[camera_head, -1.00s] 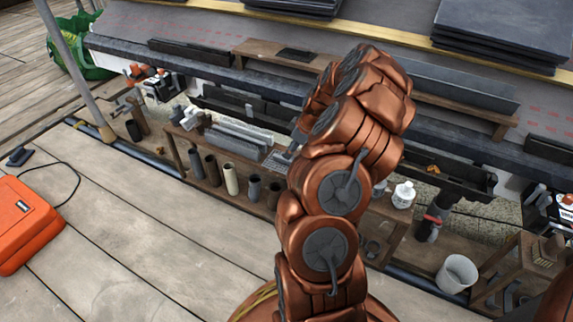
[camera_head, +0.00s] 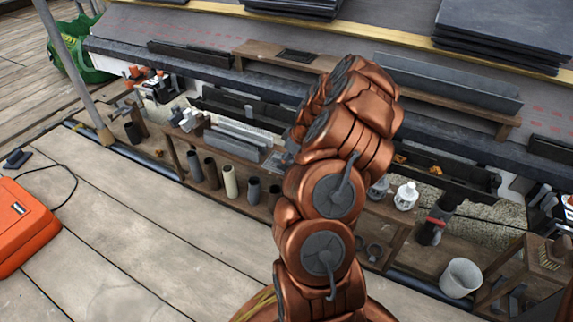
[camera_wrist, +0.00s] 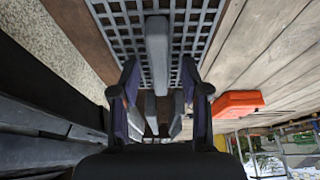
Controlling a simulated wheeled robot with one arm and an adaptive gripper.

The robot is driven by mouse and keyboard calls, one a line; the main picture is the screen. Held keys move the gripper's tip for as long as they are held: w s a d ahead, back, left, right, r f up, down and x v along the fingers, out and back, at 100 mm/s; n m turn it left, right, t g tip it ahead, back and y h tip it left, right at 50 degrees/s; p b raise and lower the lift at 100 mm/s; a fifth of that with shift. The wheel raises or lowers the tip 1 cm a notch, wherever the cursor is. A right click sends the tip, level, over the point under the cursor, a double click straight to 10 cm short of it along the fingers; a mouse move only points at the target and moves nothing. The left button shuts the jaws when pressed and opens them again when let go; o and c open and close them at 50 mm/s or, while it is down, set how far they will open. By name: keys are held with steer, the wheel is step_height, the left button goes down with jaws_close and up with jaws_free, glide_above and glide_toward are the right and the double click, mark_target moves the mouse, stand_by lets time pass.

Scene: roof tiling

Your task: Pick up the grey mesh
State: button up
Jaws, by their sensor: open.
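The grey mesh (camera_wrist: 200,22) fills the top middle of the wrist view as a flat grid of square holes. A small part of it shows beside my arm in the head view (camera_head: 277,158), on the wooden shelf below the roof edge; the rest is hidden by my arm. My gripper (camera_wrist: 158,80) is open, with its two dark fingers apart over the near part of the mesh. A grey bar (camera_wrist: 157,45) shows between the fingers, in front of the mesh. I cannot tell whether the fingers touch anything. The gripper is hidden in the head view.
Several dark and pale tubes (camera_head: 230,181) stand left of the mesh. A white bottle (camera_head: 405,196) and a white bucket (camera_head: 460,277) are right of my arm. An orange case (camera_head: 25,225) lies on the plank floor at left. Slate stacks (camera_head: 505,30) lie on the roof.

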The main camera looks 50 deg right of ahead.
steer(key=shift+f, duration=0.1)
stand_by(0.3)
jaws_close()
